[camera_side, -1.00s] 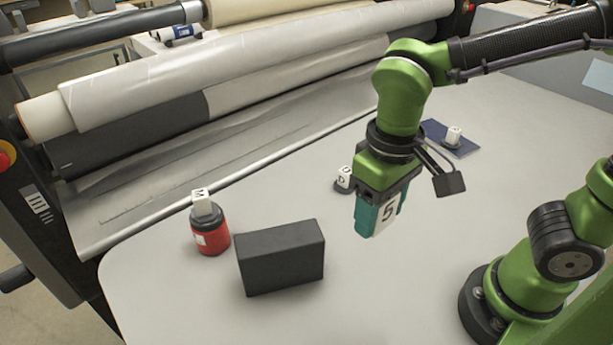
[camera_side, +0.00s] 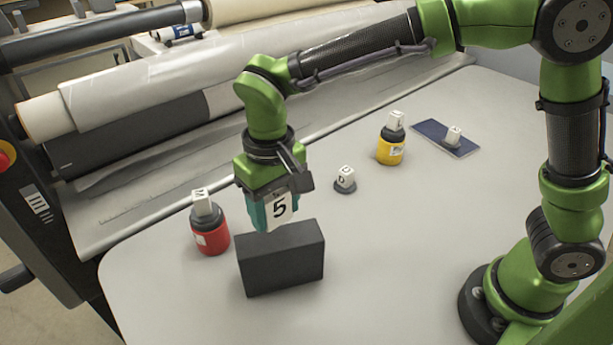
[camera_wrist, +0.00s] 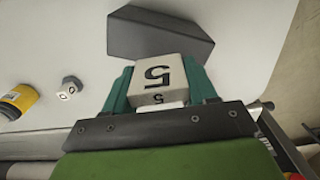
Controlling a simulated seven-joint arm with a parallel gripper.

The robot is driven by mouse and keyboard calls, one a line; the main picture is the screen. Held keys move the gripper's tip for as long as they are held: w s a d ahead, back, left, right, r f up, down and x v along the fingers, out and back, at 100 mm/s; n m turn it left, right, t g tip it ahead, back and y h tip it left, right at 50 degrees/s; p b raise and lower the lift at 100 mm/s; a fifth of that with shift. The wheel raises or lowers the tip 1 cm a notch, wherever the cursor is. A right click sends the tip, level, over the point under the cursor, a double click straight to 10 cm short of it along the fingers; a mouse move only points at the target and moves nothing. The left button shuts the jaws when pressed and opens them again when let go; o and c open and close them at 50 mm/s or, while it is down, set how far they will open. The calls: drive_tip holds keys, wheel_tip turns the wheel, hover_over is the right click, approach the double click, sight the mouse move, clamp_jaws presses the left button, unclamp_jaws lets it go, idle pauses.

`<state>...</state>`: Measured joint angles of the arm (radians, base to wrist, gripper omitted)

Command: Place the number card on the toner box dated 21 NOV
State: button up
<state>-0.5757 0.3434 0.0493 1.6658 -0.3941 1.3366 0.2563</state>
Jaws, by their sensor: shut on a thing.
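My gripper (camera_side: 274,216) is shut on the number card (camera_side: 281,207), a thick white block marked 5. The card also shows between the teal fingers in the wrist view (camera_wrist: 158,74). In the side view I hold it above and near the back edge of a dark grey box (camera_side: 280,260); whether it touches the box is hard to tell. In the wrist view the box (camera_wrist: 160,32) lies just beyond the card. The box stands on the table, and no date shows on its visible faces.
A red bottle (camera_side: 211,239) with a lettered cube stands left of the box. A lettered cube on a dark disc (camera_side: 345,187), a yellow bottle (camera_side: 390,152) and a dark blue sheet (camera_side: 428,131) with a cube are to the right.

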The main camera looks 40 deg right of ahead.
sight(276, 235)
drive_tip(key=shift+w+f, duration=0.1)
drive_tip(key=shift+f, duration=1.65)
drive_tip(key=shift+f, duration=0.1)
drive_tip(key=o, duration=1)
drive_tip(key=shift+o, duration=0.2)
wheel_tip(276, 235, up, 11)
drive_tip(key=s+d+r+m+t+y, duration=0.1)
drive_tip(key=s+d+r+t+y, duration=0.2)
drive_tip(key=d, duration=0.8)
drive_tip(key=s+d+f+m+t+h, duration=0.1)
drive_tip(key=s+d+f+m+t, duration=0.1)
drive_tip(key=s+d, duration=0.6)
drive_tip(key=shift+d+m+t, duration=0.5)
drive_tip(key=shift+d+t, duration=0.6)
